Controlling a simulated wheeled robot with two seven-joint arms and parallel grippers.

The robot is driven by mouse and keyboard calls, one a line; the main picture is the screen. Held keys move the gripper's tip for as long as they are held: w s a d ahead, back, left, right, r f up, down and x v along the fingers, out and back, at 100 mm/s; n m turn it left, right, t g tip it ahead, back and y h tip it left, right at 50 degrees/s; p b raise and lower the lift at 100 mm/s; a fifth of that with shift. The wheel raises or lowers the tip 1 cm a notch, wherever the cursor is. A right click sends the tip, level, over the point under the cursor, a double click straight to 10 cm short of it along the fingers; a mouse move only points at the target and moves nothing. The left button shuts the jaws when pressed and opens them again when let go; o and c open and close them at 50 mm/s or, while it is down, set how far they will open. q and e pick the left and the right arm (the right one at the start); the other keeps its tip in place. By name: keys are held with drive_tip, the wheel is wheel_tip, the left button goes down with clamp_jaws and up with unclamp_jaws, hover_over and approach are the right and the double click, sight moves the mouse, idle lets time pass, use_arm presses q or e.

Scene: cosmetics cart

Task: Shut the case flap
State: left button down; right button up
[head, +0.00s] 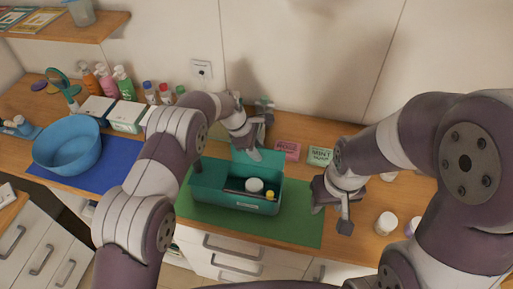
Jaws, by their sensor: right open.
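A teal case (233,200) stands on a green mat at the middle of the counter. Its flap (271,157) stands raised at the back edge, so the case is open. Inside I see a white round jar (254,185), a small yellow item (270,195) and a dark long item. My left gripper (257,132) is above and behind the case, close to the raised flap. Whether it touches the flap, and whether its jaws are open, is unclear. My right gripper (332,217) is open and empty, to the right of the case over the mat's right edge.
A blue bowl (68,146) sits on a blue mat (110,172) at the left. Several bottles (122,83) and boxes line the back. Pink (288,150) and green (320,156) boxes stand behind the case at right. A white jar (386,223) is right of my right gripper.

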sight(263, 162)
use_arm(q)
drive_tip(key=shift+s+b, duration=0.1)
drive_tip(key=shift+b, duration=0.25)
idle(0.3)
drive_tip(key=shift+s+f+t+b, duration=0.15)
drive_tip(key=shift+t+b, duration=0.25)
drive_tip(key=shift+b, duration=0.15)
drive_tip(key=s+t+b, duration=0.1)
drive_tip(key=b, duration=0.6)
drive_tip(key=s+f+m+t+h+b, duration=0.1)
drive_tip(key=t+b, duration=0.1)
drive_tip(key=b, duration=0.6)
drive_tip(key=s+a+t+h+b, duration=0.1)
drive_tip(key=t+b, duration=0.1)
drive_tip(key=b, duration=0.5)
drive_tip(key=shift+s+a+f, duration=0.1)
drive_tip(key=shift+s+f, duration=0.25)
drive_tip(key=shift+s, duration=0.05)
drive_tip(key=shift+s+r+b, duration=0.1)
drive_tip(key=shift+r+b, duration=0.05)
drive_tip(key=shift+b, duration=0.6)
drive_tip(key=shift+r, duration=0.15)
drive_tip(key=c, duration=0.9)
unclamp_jaws()
